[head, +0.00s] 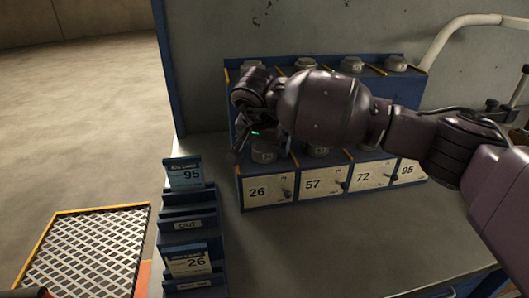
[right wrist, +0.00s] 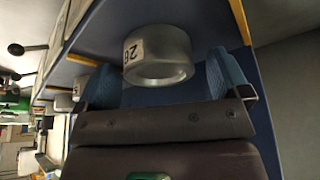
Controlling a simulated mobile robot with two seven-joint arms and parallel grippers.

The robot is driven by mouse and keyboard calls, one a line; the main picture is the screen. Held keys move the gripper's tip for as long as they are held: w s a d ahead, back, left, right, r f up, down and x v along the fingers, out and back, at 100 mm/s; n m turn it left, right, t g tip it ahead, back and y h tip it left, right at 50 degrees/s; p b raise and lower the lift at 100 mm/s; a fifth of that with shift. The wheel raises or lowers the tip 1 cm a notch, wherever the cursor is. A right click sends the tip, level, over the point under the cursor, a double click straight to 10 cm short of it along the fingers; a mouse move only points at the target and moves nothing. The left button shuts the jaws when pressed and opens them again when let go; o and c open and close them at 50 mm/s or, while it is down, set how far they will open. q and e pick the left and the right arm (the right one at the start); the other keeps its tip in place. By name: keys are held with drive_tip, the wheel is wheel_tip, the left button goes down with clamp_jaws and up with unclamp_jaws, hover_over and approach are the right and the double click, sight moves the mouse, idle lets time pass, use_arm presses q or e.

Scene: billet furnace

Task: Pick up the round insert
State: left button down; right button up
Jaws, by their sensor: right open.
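A grey round insert with a "26" label (right wrist: 160,56) stands in the rack's lower row in the right wrist view. In the head view a grey round insert (head: 265,154) shows just above the drawer marked 26, partly covered by my right gripper. My right gripper (head: 258,138) is open, over the left end of the rack. In the right wrist view its blue fingers (right wrist: 165,82) are spread on either side of the insert; whether they touch it I cannot tell. My left gripper is not in view.
The blue rack (head: 228,75) holds more round inserts on its top row, including one at the right (head: 396,64). Drawers read 26, 57, 72 and 95. A blue card holder (head: 187,222) stands left of it. The grey bench (head: 330,235) is clear in front.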

drive_tip(key=shift+f, duration=0.25)
drive_tip(key=shift+r, duration=0.1)
drive_tip(key=shift+c, duration=0.9)
drive_tip(key=c, duration=1.2)
drive_tip(key=shift+c, duration=0.2)
drive_tip(key=shift+r, duration=0.1)
